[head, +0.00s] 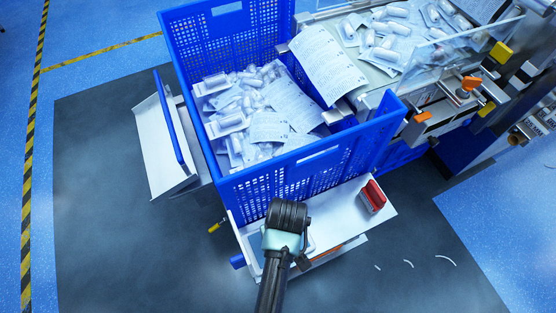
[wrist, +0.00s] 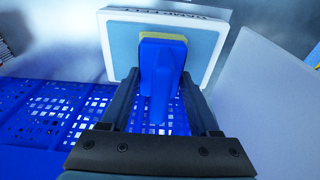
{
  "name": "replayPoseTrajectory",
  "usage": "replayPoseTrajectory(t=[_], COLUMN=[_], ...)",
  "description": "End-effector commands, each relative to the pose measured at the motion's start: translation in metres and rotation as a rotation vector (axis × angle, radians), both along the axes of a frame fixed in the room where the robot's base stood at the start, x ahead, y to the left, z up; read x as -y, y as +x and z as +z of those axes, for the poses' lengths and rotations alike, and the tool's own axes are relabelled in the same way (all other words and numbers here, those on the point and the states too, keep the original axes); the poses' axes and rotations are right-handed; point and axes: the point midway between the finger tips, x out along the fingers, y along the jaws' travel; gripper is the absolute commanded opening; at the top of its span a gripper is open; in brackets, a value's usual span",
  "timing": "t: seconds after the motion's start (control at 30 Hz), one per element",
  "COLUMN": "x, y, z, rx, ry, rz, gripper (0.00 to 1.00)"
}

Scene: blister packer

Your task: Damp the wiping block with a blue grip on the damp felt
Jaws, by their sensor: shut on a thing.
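The wiping block's blue grip (wrist: 158,97) is held between the two dark fingers of my gripper (wrist: 160,80) in the wrist view. A yellow edge of the block shows beyond the grip. The damp felt (wrist: 122,48) is a light blue pad in a white tray with partly visible lettering, directly behind the block. The block overlaps the middle of the felt in this view; I cannot tell whether it touches. In the head view my arm's dark end is over the white shelf (head: 343,211) and hides the block, the fingers and most of the felt.
A blue crate (head: 290,172) full of blister packs and leaflets stands right behind the shelf. A red-topped block (head: 374,196) sits at the shelf's right end. A white panel (head: 160,150) is left of the crate. The packing machine (head: 425,115) stands at the right.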

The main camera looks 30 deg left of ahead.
Motion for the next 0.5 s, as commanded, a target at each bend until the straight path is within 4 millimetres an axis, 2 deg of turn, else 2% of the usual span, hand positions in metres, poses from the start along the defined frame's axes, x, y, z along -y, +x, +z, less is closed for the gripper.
replayPoseTrajectory(t=[0.5], x=[-0.0002], y=[0.0004], z=[-0.0058], rx=[0.001], ry=[0.001], rz=[0.0], gripper=[0.18])
